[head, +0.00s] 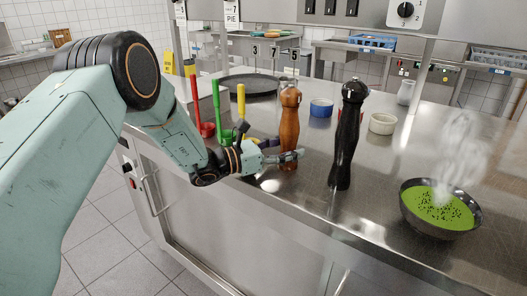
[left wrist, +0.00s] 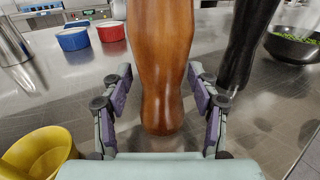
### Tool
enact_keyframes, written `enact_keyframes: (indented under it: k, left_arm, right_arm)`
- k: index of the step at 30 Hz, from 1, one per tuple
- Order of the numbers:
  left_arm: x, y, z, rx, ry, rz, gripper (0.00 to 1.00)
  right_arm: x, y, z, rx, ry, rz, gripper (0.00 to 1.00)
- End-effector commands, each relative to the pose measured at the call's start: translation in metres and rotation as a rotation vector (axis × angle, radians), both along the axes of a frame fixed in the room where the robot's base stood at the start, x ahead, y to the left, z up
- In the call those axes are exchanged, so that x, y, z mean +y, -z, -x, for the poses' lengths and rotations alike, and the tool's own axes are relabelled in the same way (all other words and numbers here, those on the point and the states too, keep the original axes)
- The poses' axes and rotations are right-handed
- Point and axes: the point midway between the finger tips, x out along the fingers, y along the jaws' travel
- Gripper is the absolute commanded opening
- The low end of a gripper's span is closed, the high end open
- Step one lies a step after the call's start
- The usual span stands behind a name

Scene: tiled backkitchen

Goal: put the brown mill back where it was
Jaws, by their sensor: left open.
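The brown mill (head: 289,125) stands upright on the steel counter, left of a black mill (head: 347,135). My left gripper (head: 283,156) is at the brown mill's lower part, coming from the left. In the left wrist view, the brown mill (left wrist: 162,65) stands between the two open fingers of my left gripper (left wrist: 163,98). Gaps show between the fingers and the wood. The black mill (left wrist: 247,40) is just right of the right finger in that view. My right gripper is in neither view.
A black bowl of green soup (head: 440,208) steams at the counter's right. Blue (head: 321,108) and cream (head: 382,123) bowls stand behind the mills. Red (head: 206,129), green (head: 223,137) and yellow (head: 241,128) upright-handled items stand left of the brown mill. The front counter between black mill and soup is clear.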

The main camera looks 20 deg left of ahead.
Motion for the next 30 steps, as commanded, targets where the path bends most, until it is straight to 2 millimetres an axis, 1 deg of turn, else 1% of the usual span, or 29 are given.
enact_keyframes:
  k: [1,6,12,15,22,30]
  left_arm:
    - [0.011,-0.002,0.006,0.002,-0.009,0.004,0.6]
    - [0.036,-0.002,0.031,0.002,-0.008,0.006,0.6]
    - [0.063,-0.001,0.057,0.001,-0.008,0.006,0.6]
    - [0.073,-0.001,0.067,0.0,-0.006,0.004,0.6]
    - [0.085,0.0,0.08,0.0,-0.003,0.003,0.6]
    - [0.085,0.0,0.081,0.0,-0.002,0.001,0.6]
  right_arm:
    - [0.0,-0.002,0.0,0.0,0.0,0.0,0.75]
    - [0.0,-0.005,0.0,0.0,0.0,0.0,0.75]
    - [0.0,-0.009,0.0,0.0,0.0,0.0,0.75]
    - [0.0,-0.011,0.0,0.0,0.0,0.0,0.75]
    - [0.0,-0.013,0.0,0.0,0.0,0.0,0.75]
    - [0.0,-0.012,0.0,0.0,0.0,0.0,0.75]
